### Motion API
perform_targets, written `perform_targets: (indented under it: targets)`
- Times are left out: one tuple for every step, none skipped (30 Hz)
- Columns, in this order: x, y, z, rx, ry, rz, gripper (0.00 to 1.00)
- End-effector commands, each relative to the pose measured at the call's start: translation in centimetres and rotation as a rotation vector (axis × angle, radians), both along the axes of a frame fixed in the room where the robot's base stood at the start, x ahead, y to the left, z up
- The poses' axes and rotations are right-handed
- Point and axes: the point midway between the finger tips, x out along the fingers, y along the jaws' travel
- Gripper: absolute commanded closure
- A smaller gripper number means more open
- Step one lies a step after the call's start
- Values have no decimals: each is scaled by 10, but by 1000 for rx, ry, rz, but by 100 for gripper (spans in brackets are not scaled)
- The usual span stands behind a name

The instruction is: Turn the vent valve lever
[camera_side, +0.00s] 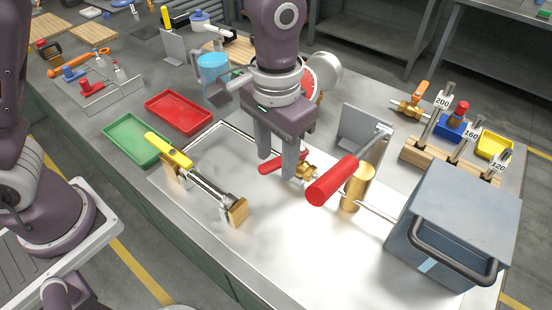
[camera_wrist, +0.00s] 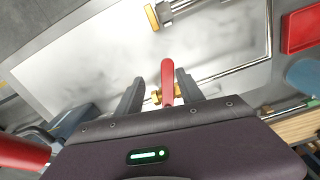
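The vent valve has a red lever (camera_side: 270,166) on a brass body (camera_side: 308,171), set low over the bright metal plate. In the wrist view the red lever (camera_wrist: 167,78) points up the picture from the brass valve (camera_wrist: 155,98). My gripper (camera_side: 276,166) is open and points down at the lever. In the wrist view my gripper (camera_wrist: 160,77) has one finger on each side of the lever, with a gap on both sides. The right finger looks closer to it than the left. I cannot tell whether the fingertips reach down to the lever's height.
A large red handle (camera_side: 334,182) on a brass cylinder (camera_side: 357,188) stands close right of my gripper. A grey-blue box (camera_side: 465,210) stands at right. Red (camera_side: 178,112) and green (camera_side: 137,139) trays are behind left. The front plate is clear.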

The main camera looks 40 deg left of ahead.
Motion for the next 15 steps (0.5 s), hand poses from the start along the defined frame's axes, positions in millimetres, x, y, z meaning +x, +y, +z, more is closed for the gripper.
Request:
perform_targets:
  targets:
    - [0,0,5,-1,-2,0,56]
    - [1,0,8,-1,-3,0,56]
    - [0,0,12,0,-1,0,56]
    - [0,0,15,-1,-2,0,56]
    - [1,0,18,-1,-3,0,56]
    - [0,0,23,-1,-2,0,56]
    - [0,0,25,-1,-3,0,56]
    - [0,0,28,0,-2,0,56]
    - [0,0,32,0,-2,0,56]
    - [1,0,35,0,-2,-1,56]
    - [0,0,37,0,-1,-1,56]
    - [0,0,39,0,-1,-1,56]
    - [0,0,40,0,-1,-1,56]
    - [0,0,41,0,-1,-1,56]
    - [0,0,42,1,0,-1,56]
